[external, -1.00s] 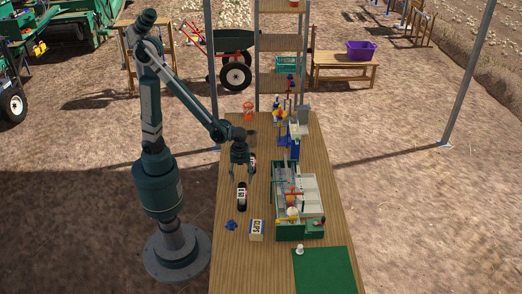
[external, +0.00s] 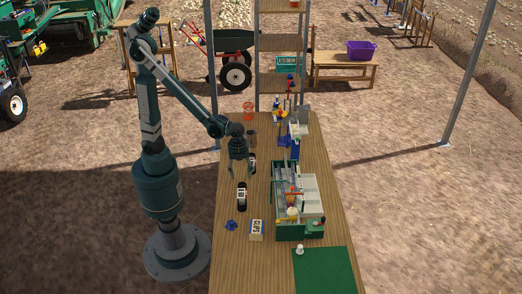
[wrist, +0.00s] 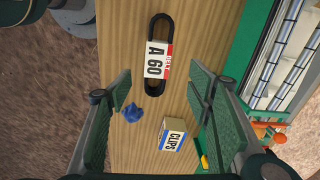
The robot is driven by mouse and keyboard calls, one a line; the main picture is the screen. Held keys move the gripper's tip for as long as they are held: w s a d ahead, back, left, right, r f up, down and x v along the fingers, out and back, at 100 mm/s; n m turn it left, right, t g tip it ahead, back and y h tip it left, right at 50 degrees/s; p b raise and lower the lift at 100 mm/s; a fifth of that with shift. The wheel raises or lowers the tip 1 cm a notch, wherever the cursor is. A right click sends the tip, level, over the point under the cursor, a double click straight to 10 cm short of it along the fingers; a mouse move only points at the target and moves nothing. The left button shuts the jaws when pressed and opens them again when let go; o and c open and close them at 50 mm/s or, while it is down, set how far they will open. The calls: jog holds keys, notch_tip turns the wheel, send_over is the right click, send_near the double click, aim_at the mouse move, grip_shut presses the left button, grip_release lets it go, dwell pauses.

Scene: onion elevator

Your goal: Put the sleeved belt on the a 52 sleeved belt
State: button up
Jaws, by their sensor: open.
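A black belt in a white and red sleeve reading A 60 (wrist: 158,60) lies flat on the wooden bench. It appears to be the nearer sleeved belt (external: 242,197) in the external view. A second dark sleeved belt (external: 253,164) lies farther back, partly hidden by my gripper; its label is unreadable. My gripper (external: 239,178) is open and empty above the bench, pointing down, between the two belts in the picture. In the wrist view its green fingers (wrist: 160,80) stand wide apart, with the A 60 belt beyond their tips. No A 52 label is readable.
A CLIPS box (external: 257,229) and a small blue part (external: 231,225) lie nearer on the bench. A green-framed roller machine (external: 291,230) stands to the right. A green mat (external: 325,272) is at the near right. A dark cup (external: 251,136) stands behind.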

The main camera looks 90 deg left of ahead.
jog(key=s+a+r+n+t, duration=0.3)
jog(key=s+a+r+n, duration=0.2)
jog(key=a+r+n, duration=0.2)
jog(key=s+a+r+n+t, duration=0.3)
jog(key=s+a+r+n, duration=0.3)
jog(key=a+r+n, duration=0.2)
jog(key=shift+a+r+n+t, duration=0.15)
jog(key=shift+r+n+t, duration=0.25)
jog(key=shift+r+n, duration=0.4)
